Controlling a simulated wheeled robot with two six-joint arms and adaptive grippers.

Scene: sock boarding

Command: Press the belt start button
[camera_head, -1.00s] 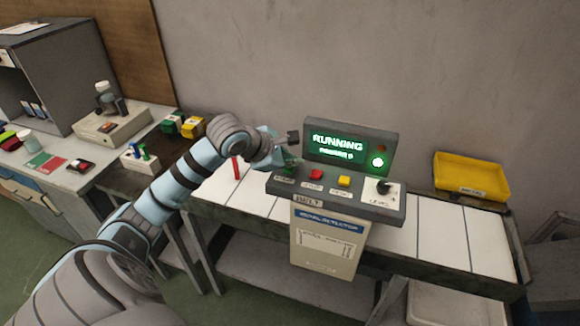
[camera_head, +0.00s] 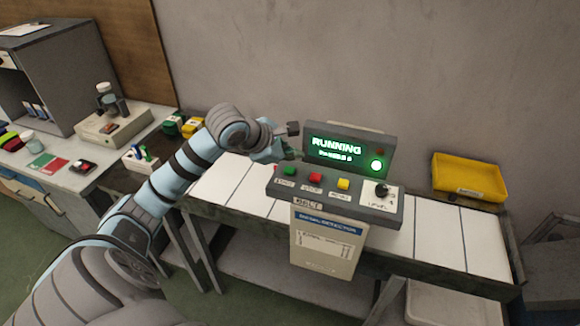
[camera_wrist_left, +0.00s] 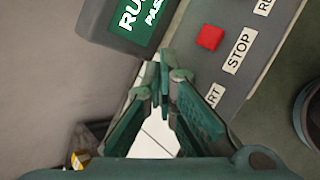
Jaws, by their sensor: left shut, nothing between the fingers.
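The control panel (camera_head: 330,193) carries a green start button (camera_head: 289,171), a red stop button (camera_head: 315,177), a yellow button (camera_head: 343,184) and a level knob (camera_head: 382,190). Its display (camera_head: 337,150) reads RUNNING in green, and the lamp (camera_head: 377,165) beside it glows green. My left gripper (camera_head: 291,155) is shut and empty, just above and behind the start button, apart from it. In the left wrist view the shut fingertips (camera_wrist_left: 165,66) are near the red stop button (camera_wrist_left: 209,37); the fingers hide the green button and part of its label. My right gripper is out of view.
The white-slatted conveyor belt (camera_head: 225,184) runs behind the panel. A small red item on it shows at the panel's left edge. A yellow tray (camera_head: 468,178) stands at the right. A side table with bottles and boxes is at the left.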

